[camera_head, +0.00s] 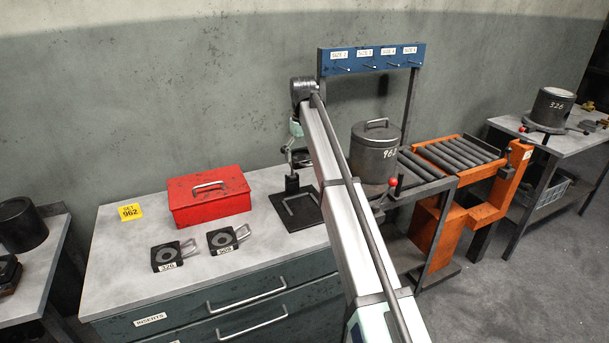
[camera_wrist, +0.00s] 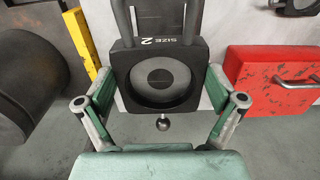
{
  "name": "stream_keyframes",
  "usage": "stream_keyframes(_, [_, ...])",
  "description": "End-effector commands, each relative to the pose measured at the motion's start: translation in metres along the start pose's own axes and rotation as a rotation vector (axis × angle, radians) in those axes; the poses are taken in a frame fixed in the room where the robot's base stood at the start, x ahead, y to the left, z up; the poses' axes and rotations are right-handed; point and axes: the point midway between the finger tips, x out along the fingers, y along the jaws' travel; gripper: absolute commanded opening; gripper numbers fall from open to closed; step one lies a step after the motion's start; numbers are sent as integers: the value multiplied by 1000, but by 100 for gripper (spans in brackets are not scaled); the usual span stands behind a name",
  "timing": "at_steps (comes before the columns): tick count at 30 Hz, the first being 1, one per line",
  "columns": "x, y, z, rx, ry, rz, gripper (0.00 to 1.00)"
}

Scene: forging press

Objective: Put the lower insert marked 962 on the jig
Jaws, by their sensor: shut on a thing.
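My gripper (camera_wrist: 160,105) is shut on a square black block (camera_wrist: 122,92) with a round grey disc in a recess and a loop handle; its white marking reads SIZE 2. In the head view my gripper (camera_head: 296,158) hangs over a flat black plate (camera_head: 310,214) with a pale outline, perhaps the jig; a dark piece (camera_head: 292,184) shows below it, and I cannot tell whether it touches the plate. The insert marked 962 (camera_head: 228,239) lies on the bench left of my gripper. A similar insert marked 326 (camera_head: 173,255) lies beside it.
A red toolbox (camera_head: 209,197) and yellow SET 962 sign (camera_head: 131,211) stand on the grey bench (camera_head: 110,275). A blue SIZE rack (camera_head: 372,58) stands behind. The bench's front left is clear.

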Motion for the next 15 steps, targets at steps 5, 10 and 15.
stream_keyframes(5, [28, 0, 2, 1, 0, 0, 24])
stream_keyframes(10, [62, 0, 1, 0, 0, 0, 24])
stream_keyframes(15, [96, 0, 2, -1, 0, 0, 24])
